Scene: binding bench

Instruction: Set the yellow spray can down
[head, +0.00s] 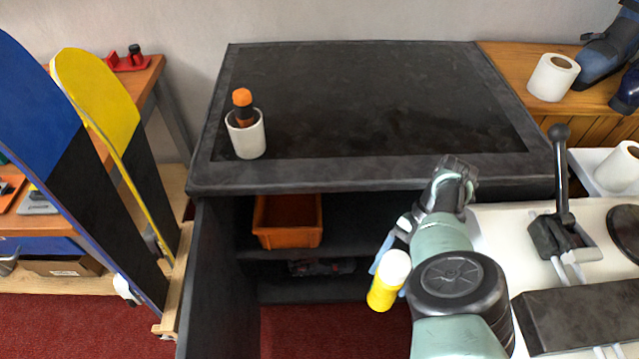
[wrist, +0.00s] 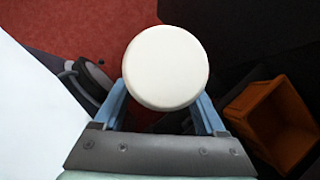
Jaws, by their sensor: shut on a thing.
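The yellow spray can (head: 383,290) with a white cap is held by my gripper (head: 385,258) in the head view. The can is tilted a little and hangs in the air in front of the open black cabinet, below the level of its top. In the wrist view the can's round white cap (wrist: 165,67) fills the space between the blue fingers of my gripper (wrist: 165,100), one on each side. The cap hides the can's body there. The can's lower end shows in the head view with nothing touching it.
The black bench top (head: 370,100) is mostly clear; a white cup (head: 246,137) with an orange-capped item stands at its left. An orange bin (head: 287,222) sits on the cabinet shelf. A white surface with a black lever (head: 562,190) lies right. Snowboards (head: 100,95) lean left.

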